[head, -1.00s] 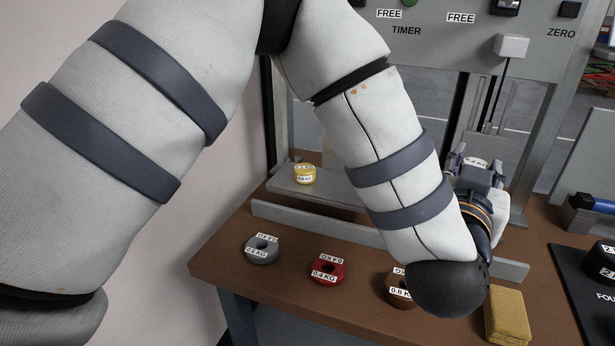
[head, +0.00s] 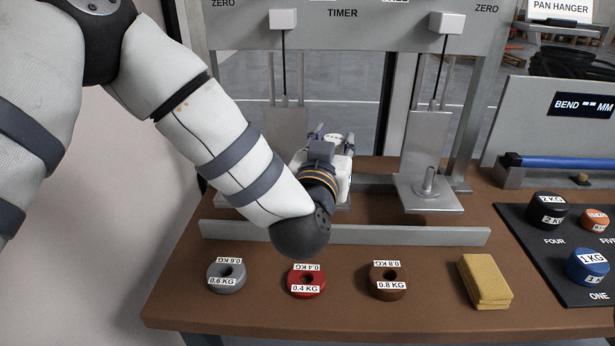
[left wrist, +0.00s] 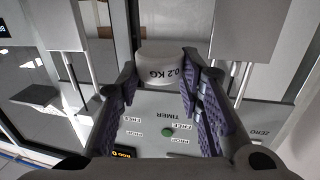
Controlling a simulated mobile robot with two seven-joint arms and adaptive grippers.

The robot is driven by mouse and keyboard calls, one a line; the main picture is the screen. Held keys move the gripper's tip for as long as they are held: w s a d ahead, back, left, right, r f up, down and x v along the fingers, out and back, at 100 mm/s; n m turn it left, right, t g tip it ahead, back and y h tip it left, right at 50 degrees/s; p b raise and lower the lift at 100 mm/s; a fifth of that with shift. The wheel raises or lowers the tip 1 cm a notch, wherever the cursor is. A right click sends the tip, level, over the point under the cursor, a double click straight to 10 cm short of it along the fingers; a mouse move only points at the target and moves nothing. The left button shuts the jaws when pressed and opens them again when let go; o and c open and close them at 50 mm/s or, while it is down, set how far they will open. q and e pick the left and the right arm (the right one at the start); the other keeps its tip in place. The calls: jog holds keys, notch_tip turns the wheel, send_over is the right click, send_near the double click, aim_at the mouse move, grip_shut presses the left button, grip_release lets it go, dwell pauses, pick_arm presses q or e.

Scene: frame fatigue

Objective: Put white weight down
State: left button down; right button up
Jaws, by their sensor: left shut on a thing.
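My left gripper (head: 328,143) is shut on the white 0.2 KG weight (left wrist: 152,66). In the left wrist view the weight sits between the two purple-padded fingers, its label facing the camera. In the head view it is mostly hidden by the gripper, in front of the test frame's left side. The left pan is largely hidden behind my arm and gripper, so I cannot tell whether the weight touches it. The right pan (head: 410,205) carries an upright post (head: 429,180) and no weight. My right gripper is not in view.
Grey (head: 226,286), red (head: 306,291) and brown (head: 388,293) weights stand along the table front, beside a yellow block (head: 487,283). A low metal rail (head: 420,236) lies behind them. A black mat (head: 555,262) holds several weights at right.

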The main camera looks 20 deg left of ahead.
pick_arm(q)
jog(key=a+f, duration=0.1)
jog(key=w+f, duration=0.1)
jog(key=a+f, duration=0.1)
jog(key=f, duration=0.1)
jog(key=shift+w+a+b, duration=0.25)
jog(key=shift+a+b, duration=0.05)
jog(key=shift+a, duration=0.05)
jog(key=f, duration=0.1)
jog(key=a+f, duration=0.1)
jog(key=f, duration=0.2)
jog(key=shift+w+a+f+b, duration=0.25)
jog(key=shift+w+b, duration=0.1)
jog(key=shift+b, duration=0.05)
jog(key=shift+f, duration=0.65)
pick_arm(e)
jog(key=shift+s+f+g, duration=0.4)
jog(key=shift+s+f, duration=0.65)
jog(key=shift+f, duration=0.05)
pick_arm(q)
jog(key=c, duration=1.1)
grip_release()
